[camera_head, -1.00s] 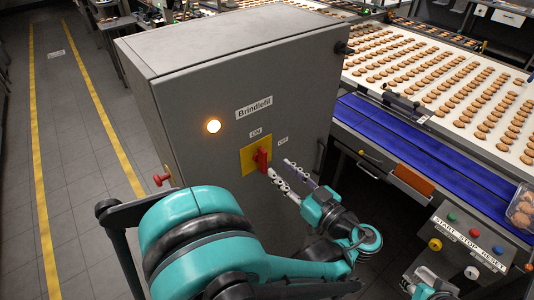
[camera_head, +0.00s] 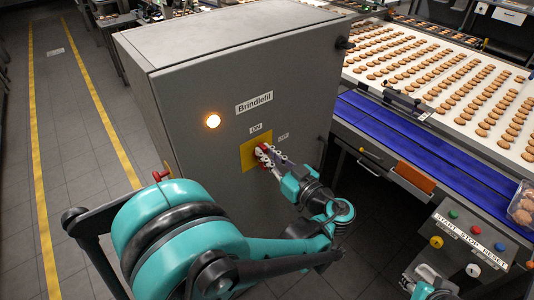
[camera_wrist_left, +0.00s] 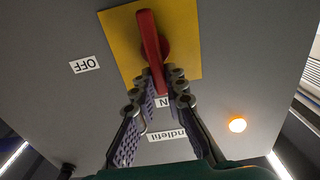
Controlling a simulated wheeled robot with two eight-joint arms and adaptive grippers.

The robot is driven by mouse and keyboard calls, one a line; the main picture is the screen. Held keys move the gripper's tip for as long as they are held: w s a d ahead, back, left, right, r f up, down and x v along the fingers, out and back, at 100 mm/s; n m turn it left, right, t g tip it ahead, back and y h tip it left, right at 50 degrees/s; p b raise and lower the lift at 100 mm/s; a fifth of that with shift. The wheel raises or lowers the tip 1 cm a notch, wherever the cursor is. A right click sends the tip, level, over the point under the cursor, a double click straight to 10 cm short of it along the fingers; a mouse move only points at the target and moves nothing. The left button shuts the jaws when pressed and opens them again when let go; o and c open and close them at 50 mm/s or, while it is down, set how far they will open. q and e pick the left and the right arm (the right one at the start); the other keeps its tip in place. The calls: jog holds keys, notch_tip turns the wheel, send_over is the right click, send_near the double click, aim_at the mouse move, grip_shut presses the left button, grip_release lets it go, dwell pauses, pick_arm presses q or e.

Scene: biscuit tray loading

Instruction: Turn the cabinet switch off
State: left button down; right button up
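The grey cabinet (camera_head: 215,110) has a red switch handle on a yellow plate (camera_head: 248,157), with an ON label (camera_head: 255,129) above and an OFF label (camera_head: 283,136) to the right. In the left wrist view the red handle (camera_wrist_left: 151,38) lies toward the partly hidden ON label; the OFF label (camera_wrist_left: 84,64) is off to the left. A round lamp (camera_head: 213,121) glows orange. My left gripper (camera_head: 265,152) is at the handle, its fingertips (camera_wrist_left: 160,76) on either side of the handle's end. Whether they press on it is unclear. My right gripper (camera_head: 427,274) is low at the right, away from the cabinet.
A biscuit conveyor (camera_head: 440,75) with a blue belt (camera_head: 430,153) runs right of the cabinet. A button box (camera_head: 470,235) labelled START, STOP, RESET stands at the lower right. The left floor is open.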

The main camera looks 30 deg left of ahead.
pick_arm(q)
jog(key=shift+w+m, duration=0.1)
jog(key=shift+m, duration=0.3)
jog(key=shift+w+d+f+m+b, duration=0.2)
jog(key=shift+w+f+m+b, duration=0.3)
jog(key=shift+m, duration=2.35)
jog(key=shift+w+d+f+m+b, duration=0.2)
jog(key=shift+f+m+b, duration=0.35)
jog(key=shift+m, duration=2.35)
jog(key=shift+w+d+f+m+b, duration=0.15)
jog(key=shift+w+f+m+b, duration=0.35)
jog(key=shift+m, duration=2.35)
jog(key=shift+r, duration=0.15)
jog(key=c, duration=1.6)
grip_release()
jog(key=shift+o, duration=0.2)
